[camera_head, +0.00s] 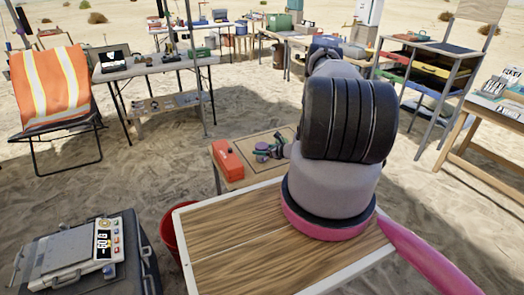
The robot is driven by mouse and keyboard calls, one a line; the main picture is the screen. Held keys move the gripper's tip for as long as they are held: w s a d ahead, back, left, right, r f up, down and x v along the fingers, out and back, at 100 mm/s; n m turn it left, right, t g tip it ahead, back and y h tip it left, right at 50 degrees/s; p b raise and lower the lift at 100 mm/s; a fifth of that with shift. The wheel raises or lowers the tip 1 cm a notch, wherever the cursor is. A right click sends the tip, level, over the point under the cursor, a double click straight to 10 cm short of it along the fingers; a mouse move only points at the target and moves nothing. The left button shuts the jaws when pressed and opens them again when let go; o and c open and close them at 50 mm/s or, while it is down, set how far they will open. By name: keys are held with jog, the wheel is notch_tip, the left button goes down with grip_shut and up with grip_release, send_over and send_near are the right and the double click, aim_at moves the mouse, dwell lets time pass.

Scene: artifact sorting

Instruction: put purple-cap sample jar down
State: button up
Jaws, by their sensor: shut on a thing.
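The purple-cap sample jar (262,147) shows as a small purple disc over the small low table (237,185) near the picture's middle. My gripper (271,152) is shut on the jar from its right side. The jar's body is too small to make out. I cannot tell whether its base touches the tabletop. My arm's large dark and grey links fill the right of the middle and hide part of this table.
An orange-red box (228,159) lies on the same table, just left of the jar. A red bucket (172,240) stands at the lower left, beside a grey instrument case (75,255). A chair with an orange vest (50,85) and a long table (150,68) stand behind.

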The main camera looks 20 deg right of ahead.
jog(key=shift+f, duration=0.2)
jog(key=o, duration=1.3)
jog(key=shift+r, duration=0.1)
